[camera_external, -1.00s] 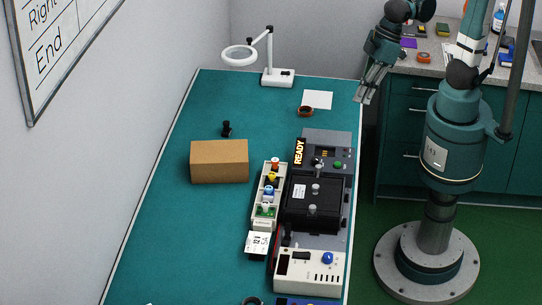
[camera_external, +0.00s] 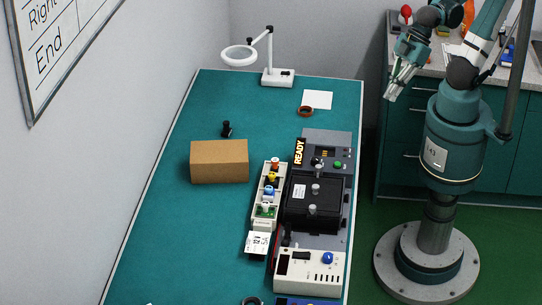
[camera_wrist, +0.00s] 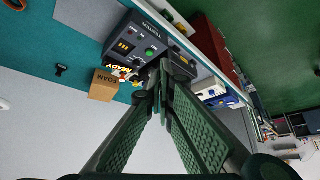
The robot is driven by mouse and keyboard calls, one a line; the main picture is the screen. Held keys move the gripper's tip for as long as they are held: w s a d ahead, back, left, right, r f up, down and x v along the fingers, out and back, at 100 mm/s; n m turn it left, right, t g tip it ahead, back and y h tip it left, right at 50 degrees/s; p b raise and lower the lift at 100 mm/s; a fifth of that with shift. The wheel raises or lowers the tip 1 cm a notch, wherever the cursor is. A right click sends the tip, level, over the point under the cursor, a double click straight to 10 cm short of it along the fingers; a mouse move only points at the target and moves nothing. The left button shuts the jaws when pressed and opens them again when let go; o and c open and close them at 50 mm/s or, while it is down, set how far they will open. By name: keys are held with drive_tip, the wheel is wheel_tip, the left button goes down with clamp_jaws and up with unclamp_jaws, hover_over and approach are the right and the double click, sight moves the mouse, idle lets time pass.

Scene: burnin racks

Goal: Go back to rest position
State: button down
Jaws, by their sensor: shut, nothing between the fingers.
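My gripper (camera_external: 391,92) hangs at the upper right, in front of the counter and clear of the right edge of the table. Its fingers point down and slightly left, and it is shut with nothing held. In the wrist view the two green ridged fingers of my gripper (camera_wrist: 160,85) meet at the tips. The burn-in station (camera_external: 338,248) with its lit READY sign stands on the right side of the table, well below and left of my gripper. It also shows beyond the fingertips in the wrist view (camera_wrist: 133,45).
The teal table (camera_external: 165,235) carries a cardboard box (camera_external: 219,162), a small black part (camera_external: 227,129), a magnifier lamp (camera_external: 277,78), white paper (camera_external: 318,99) and a tape roll (camera_external: 305,111). A green cabinet with a cluttered counter (camera_external: 395,55) stands behind my arm. The air around my gripper looks clear.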

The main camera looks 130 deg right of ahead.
drive_tip(key=shift+s+d+f+n, duration=0.15)
drive_tip(key=shift+s+f+n, duration=0.15)
drive_tip(key=shift+s+f, duration=0.85)
drive_tip(key=c, duration=3.2)
unclamp_jaws()
drive_tip(key=shift+s+r, duration=0.1)
drive_tip(key=shift+r, duration=0.05)
drive_tip(key=shift+c, duration=0.2)
